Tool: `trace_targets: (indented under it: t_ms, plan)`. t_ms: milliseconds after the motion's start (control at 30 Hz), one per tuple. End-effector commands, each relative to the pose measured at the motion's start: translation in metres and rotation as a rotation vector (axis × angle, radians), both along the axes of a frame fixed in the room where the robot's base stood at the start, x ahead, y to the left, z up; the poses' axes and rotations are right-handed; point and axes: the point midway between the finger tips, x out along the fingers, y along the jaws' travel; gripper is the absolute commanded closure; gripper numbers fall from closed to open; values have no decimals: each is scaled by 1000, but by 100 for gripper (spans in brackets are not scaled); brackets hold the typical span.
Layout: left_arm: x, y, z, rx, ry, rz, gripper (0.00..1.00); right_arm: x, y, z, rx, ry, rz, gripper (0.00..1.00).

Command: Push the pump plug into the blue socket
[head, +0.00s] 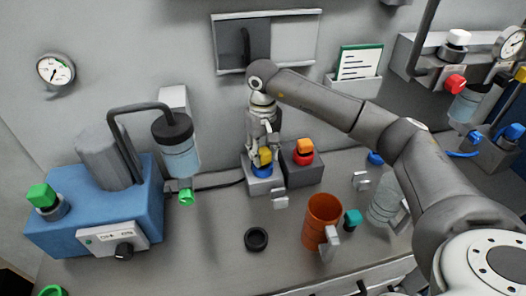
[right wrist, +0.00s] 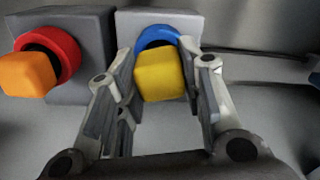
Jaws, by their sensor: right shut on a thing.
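The yellow plug (right wrist: 160,75), which I take for the pump plug, is at the blue socket (right wrist: 158,40) on a light grey block. In the head view, the yellow plug (head: 265,156) sits at the blue socket (head: 262,171). My right gripper (head: 264,146) comes down from above and is shut on the yellow plug; its fingers (right wrist: 168,88) lie on both sides of it. The plug covers much of the socket ring, so I cannot tell how deep it sits. My left gripper is not in view.
A darker block with a red socket (head: 303,157) and orange plug (head: 304,145) stands close on the right. A blue pump unit (head: 75,215) is at the left. An orange cup (head: 320,215), a black ring (head: 256,239) and a teal knob (head: 352,218) stand in front.

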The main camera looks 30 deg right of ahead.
Motion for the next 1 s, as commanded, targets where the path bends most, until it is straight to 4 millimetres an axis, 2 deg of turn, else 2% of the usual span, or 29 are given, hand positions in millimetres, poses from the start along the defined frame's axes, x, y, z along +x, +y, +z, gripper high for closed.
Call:
trace_targets:
  t_ms: [1000]
  plan:
    - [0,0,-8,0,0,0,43,0,0,-3,0,0,0,90]
